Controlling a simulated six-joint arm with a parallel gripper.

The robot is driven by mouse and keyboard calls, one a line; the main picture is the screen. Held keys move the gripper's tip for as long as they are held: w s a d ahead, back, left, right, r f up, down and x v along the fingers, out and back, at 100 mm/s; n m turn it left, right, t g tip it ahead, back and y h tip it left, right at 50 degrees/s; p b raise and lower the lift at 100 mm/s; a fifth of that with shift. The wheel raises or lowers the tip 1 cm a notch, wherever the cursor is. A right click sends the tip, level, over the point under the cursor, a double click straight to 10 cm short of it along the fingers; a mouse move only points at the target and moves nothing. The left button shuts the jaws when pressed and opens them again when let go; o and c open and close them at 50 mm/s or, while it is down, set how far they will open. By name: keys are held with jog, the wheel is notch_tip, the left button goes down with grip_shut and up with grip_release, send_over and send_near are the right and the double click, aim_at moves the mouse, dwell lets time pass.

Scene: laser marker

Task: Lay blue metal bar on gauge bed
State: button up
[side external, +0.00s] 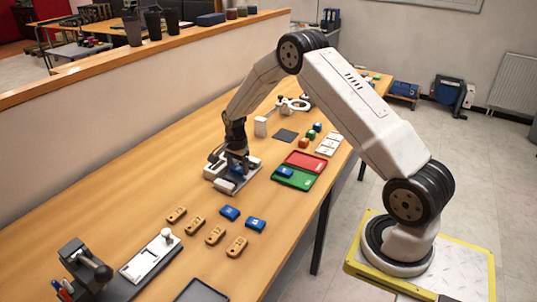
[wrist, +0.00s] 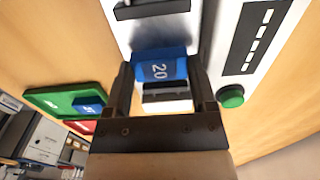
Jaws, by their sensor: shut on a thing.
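My gripper (wrist: 160,80) is shut on a blue metal bar (wrist: 160,66) marked 20, with a finger on either side. In the side view my gripper (side external: 236,168) is low over a grey-white device (side external: 217,184), and the held bar cannot be made out. The wrist view shows this device (wrist: 213,60) below the bar, with a black dashed panel (wrist: 257,35) and a green button (wrist: 231,96). It appears to be the gauge with its bed. Whether the bar touches the bed cannot be told. A white block (wrist: 166,103) shows between the fingers.
A green tray (side external: 300,184) holding a blue bar (side external: 285,172) stands right of the device, beside a red tray (side external: 305,159). Two blue bars (side external: 229,212) (side external: 256,224) and several tan bars (side external: 215,235) lie in front. A knobbed fixture (side external: 150,260) stands front left.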

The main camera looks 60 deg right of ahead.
jog(key=shift+f, duration=0.4)
dwell(1.1)
jog(key=o, duration=1.2)
jog(key=shift+c, duration=0.2)
jog(key=shift+r, duration=0.2)
jog(key=shift+w+r, duration=0.1)
jog(key=shift+r, duration=3.65)
jog(key=shift+s+a, duration=0.1)
jog(key=shift+s, duration=0.1)
